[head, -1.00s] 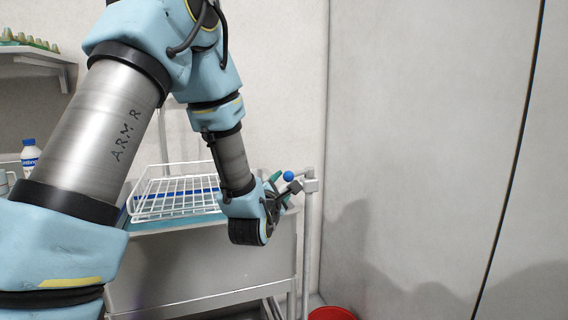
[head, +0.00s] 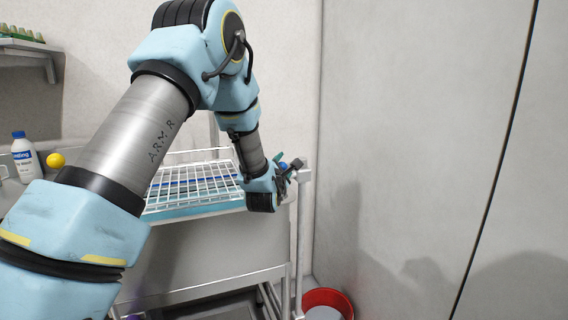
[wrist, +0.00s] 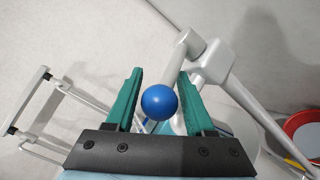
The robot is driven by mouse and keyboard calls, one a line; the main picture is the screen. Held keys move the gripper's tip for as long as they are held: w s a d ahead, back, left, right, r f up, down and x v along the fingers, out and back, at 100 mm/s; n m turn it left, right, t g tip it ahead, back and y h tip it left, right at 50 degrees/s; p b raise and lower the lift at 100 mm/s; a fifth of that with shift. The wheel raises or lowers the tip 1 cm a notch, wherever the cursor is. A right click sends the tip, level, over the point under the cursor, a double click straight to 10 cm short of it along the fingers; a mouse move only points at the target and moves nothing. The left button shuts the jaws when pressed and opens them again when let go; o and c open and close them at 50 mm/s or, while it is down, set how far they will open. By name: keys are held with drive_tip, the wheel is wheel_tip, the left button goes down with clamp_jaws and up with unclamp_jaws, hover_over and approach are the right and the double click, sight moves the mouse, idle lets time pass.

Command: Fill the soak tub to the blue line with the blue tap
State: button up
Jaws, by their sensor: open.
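The blue tap's round blue knob (wrist: 159,102) sits between the two green fingers of my gripper (wrist: 160,78) in the wrist view. The fingers are apart, with a gap visible on each side of the knob. Behind it, a grey tap arm (wrist: 213,62) joins a post. In the head view my gripper (head: 285,178) is at the post by the cart's right end, and the knob (head: 283,165) shows small, partly covered. I cannot make out a blue line or the water level, and cannot tell for certain which container is the soak tub.
A white wire rack (head: 190,157) stands on the steel cart, above a teal edge. A red bucket (head: 340,296) is on the floor by the post (head: 300,235). A white bottle (head: 24,158) and a yellow ball (head: 56,160) are at left. A wall closes the right side.

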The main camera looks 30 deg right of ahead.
clamp_jaws()
idle(0.4)
idle(1.0)
